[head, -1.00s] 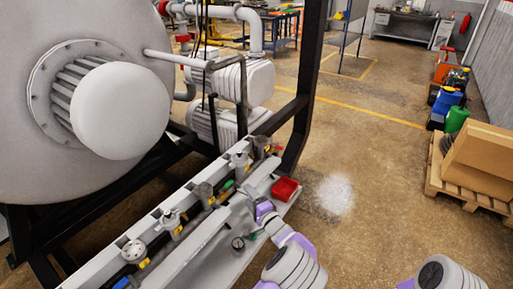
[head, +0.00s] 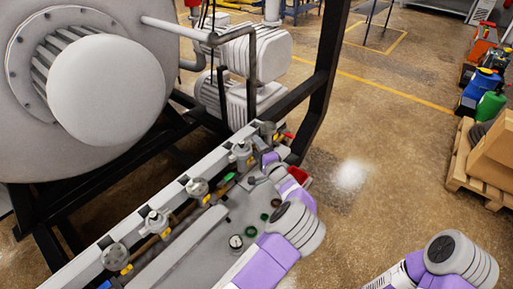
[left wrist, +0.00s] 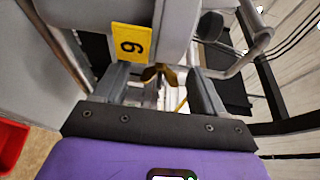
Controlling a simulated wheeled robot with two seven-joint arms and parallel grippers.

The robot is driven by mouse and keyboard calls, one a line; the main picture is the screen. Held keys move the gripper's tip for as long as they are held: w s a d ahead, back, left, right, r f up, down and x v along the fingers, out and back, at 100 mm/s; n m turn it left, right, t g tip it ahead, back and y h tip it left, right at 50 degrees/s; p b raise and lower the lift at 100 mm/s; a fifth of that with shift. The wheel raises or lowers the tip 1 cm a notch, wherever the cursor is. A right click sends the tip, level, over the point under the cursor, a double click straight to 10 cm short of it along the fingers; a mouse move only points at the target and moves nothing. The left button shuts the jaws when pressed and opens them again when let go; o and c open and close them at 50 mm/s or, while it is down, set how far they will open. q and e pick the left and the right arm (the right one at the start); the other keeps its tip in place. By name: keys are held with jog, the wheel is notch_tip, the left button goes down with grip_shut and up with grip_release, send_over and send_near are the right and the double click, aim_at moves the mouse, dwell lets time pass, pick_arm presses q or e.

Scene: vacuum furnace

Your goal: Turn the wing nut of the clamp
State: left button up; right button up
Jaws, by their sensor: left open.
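The wing nut (left wrist: 160,74) is a small brassy piece in the left wrist view, between the fingers of my left gripper (left wrist: 162,92). The gripper is open, with a gap on both sides of the nut. I cannot tell whether either finger touches it. A grey clamp body with a yellow number tag (left wrist: 131,41) is just beyond the fingers. In the head view my left gripper (head: 263,158) is at the far end of the row of fittings, beside a grey clamp (head: 241,152). The wing nut is too small to make out there. My right gripper is out of view.
Several similar fittings line the rail, including a near one (head: 116,257). A pressure gauge (head: 236,241) and green ring (head: 250,232) lie on the bench shelf. A red bin (head: 300,177) is behind my left arm. The black frame post (head: 325,75) rises beyond.

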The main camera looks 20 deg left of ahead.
pick_arm(q)
jog(key=shift+w+a, duration=0.4)
jog(key=shift+c, duration=0.3)
jog(key=c, duration=1)
jog(key=shift+f+n+b, duration=0.15)
jog(key=shift+n+b, duration=0.45)
jog(key=shift+n+t+y+b, duration=0.4)
jog(key=shift+n+b, duration=0.1)
jog(key=shift+n, duration=0.2)
jog(key=o, duration=1.1)
jog(key=shift+c, duration=0.2)
